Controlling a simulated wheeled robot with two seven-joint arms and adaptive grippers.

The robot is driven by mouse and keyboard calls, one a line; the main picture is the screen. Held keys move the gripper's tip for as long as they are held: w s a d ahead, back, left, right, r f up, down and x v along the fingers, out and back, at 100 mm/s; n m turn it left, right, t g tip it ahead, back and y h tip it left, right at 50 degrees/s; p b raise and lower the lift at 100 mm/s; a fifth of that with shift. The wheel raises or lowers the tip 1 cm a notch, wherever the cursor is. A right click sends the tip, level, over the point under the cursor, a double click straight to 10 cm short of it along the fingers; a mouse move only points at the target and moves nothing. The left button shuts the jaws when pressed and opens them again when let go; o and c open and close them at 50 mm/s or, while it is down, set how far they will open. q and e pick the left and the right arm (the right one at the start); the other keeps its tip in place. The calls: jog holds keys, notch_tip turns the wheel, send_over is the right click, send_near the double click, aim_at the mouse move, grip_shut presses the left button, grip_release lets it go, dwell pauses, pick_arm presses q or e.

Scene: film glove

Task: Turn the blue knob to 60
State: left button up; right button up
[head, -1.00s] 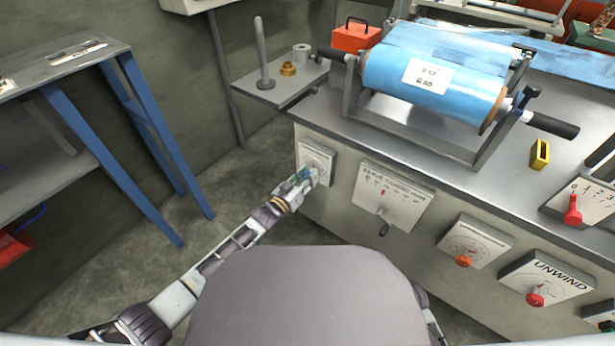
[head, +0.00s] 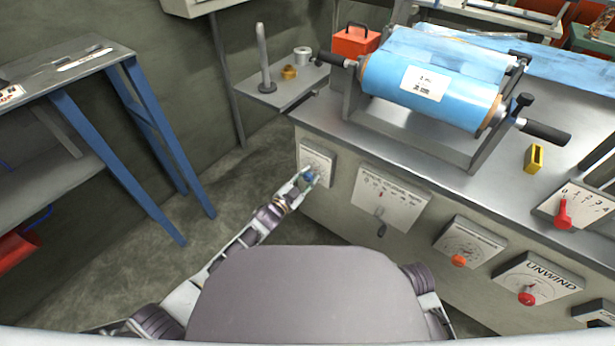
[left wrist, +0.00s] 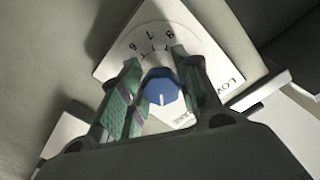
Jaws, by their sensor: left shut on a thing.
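The blue knob (left wrist: 161,88) sits on a white dial plate with black numbers (left wrist: 196,55), on the front of the grey bench. In the head view the dial plate (head: 317,156) is at the bench's left end. My left gripper (head: 307,179) is at this plate, shut on the blue knob, with one green-padded finger on each side of it in the left wrist view (left wrist: 160,85). A pale pointer line shows on the knob's face. The reading it points to cannot be made out. My right gripper is not in view.
Other panels line the bench front to the right: a slider panel (head: 388,199), an orange-knob dial (head: 468,243) and the red-knob UNWIND dial (head: 538,281). A blue film roll (head: 430,92) lies on top. A blue-legged table (head: 150,125) stands left, with open floor between.

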pick_arm(q)
jog(key=shift+m, duration=1.5)
jog(key=o, duration=1)
jog(key=shift+s+a, duration=0.1)
jog(key=shift+v, duration=5.95)
